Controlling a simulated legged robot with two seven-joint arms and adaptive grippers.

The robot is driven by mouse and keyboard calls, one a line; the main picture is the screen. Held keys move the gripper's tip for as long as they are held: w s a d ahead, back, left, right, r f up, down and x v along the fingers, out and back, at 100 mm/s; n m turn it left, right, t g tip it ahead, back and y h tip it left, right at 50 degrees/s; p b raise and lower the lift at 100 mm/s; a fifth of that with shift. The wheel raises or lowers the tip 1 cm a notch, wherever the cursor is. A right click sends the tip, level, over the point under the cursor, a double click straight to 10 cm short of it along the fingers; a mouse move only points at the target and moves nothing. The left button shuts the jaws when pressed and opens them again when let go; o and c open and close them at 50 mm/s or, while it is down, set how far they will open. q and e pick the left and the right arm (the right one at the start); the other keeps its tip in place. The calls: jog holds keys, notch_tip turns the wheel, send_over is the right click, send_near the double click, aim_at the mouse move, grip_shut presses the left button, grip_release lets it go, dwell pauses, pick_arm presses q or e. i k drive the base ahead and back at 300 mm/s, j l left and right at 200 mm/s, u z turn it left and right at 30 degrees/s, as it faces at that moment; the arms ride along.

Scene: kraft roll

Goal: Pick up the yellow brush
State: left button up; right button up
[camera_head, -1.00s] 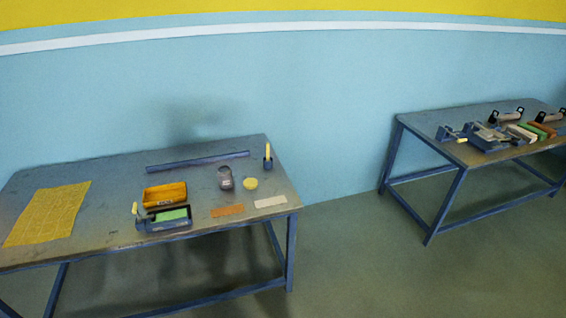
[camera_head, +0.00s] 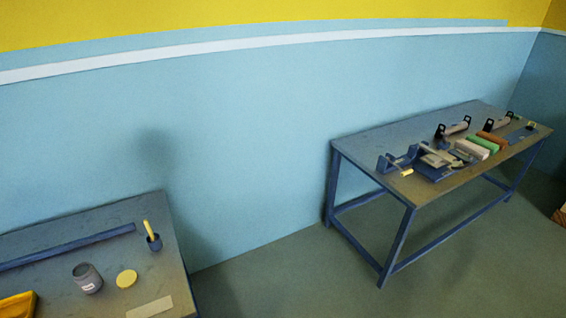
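A yellow handle (camera_head: 148,228), which may be the brush, stands upright and slightly tilted in a small dark blue cup (camera_head: 154,243) near the right edge of the left table (camera_head: 130,211). Its lower end is hidden inside the cup, so I cannot see bristles. Neither of my grippers shows in the head view.
A grey jar (camera_head: 87,278), a yellow disc (camera_head: 126,278), a pale strip (camera_head: 150,307), a blue bar (camera_head: 65,248) and part of a yellow tray (camera_head: 17,306) are on the left table. The right table (camera_head: 365,147) holds a clamp-like device (camera_head: 432,163) and several blocks. Open floor (camera_head: 290,275) lies between the tables.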

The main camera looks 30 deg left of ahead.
aim_at(147, 225)
jog(key=i+u, duration=0.1)
jog(key=i, duration=0.35)
jog(key=i+l, duration=0.15)
jog(key=i, duration=0.3)
jog(key=i+u, duration=0.2)
jog(key=u, duration=0.3)
jog(key=i+u, duration=0.2)
jog(key=u, duration=0.25)
jog(key=i+u, duration=0.2)
jog(key=u, duration=0.3)
jog(key=l, duration=0.05)
